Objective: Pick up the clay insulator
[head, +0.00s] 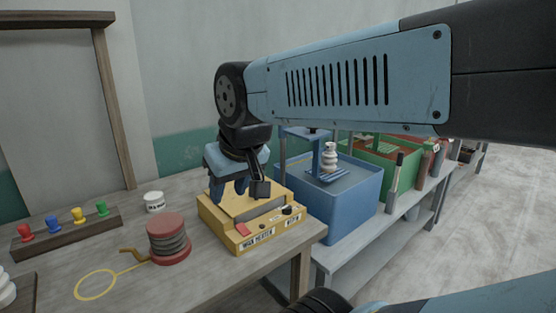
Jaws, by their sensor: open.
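A small white ribbed piece, which looks like the clay insulator (330,157), stands upright on a blue stand over the blue bin (341,209). Another white rounded piece (6,290) is cut off at the left edge, and I cannot tell if it is the same kind. My gripper (238,191) is open and points down over the yellow box (246,236). It is left of the ribbed piece and apart from it. I see nothing between its fingers, and I cannot tell whether they touch the box.
A red spool (168,238), a yellow wire loop (95,285), a white jar (154,201) and a rack (68,233) of coloured pegs are on the table (215,282). A green bin (398,163) stands behind the blue one. My arm spans the upper right.

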